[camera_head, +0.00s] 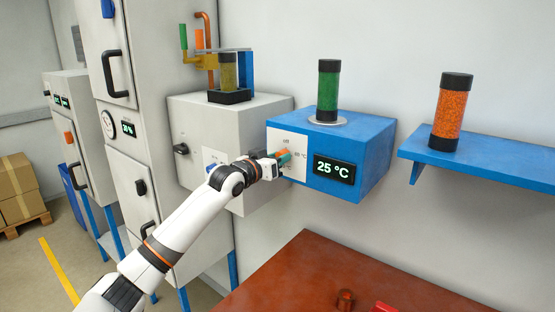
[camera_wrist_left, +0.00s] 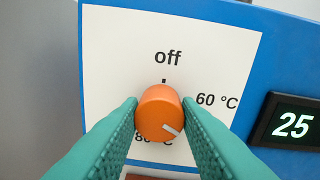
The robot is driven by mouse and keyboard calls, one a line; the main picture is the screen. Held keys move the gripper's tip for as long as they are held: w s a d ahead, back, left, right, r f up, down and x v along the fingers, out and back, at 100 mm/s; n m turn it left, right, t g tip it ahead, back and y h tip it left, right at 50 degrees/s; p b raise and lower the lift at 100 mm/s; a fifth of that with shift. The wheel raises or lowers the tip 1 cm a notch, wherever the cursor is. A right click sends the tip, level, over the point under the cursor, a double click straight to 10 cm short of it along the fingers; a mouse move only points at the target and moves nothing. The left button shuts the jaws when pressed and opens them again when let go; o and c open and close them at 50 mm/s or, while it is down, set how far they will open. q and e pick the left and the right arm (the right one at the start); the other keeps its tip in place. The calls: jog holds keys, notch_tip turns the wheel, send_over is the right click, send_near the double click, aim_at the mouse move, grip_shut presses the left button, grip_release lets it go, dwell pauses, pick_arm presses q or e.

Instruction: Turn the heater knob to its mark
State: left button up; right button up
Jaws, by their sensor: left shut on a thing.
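The orange heater knob (camera_wrist_left: 156,108) sits on the white panel (camera_wrist_left: 105,50) of the blue heater box (camera_head: 372,140). In the left wrist view, the panel reads "off" at the top, "60 °C" at the right and a partly hidden "80 °C" below. The knob's white pointer line is turned to the lower right, below the 60 °C label. My left gripper (camera_head: 283,157) is shut on the knob, one green finger on each side. The heater's display (camera_head: 334,168) reads 25 °C. My right gripper is not in view.
A green-filled cylinder (camera_head: 328,90) stands on the heater box. An orange-filled cylinder (camera_head: 452,112) stands on a blue wall shelf (camera_head: 490,162) at the right. A grey box (camera_head: 188,112) adjoins at the left. A reddish-brown table (camera_head: 290,275) lies below, with small red items at its front.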

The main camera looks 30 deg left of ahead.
pick_arm(q)
jog(key=shift+r+m+t+p, duration=0.15)
jog(key=shift+m+p, duration=0.65)
jog(key=shift+m, duration=2.3)
jog(key=shift+f+m+t+p, duration=0.15)
jog(key=shift+m+p, duration=0.6)
jog(key=shift+m, duration=2.35)
jog(key=o, duration=1)
jog(key=shift+d, duration=0.1)
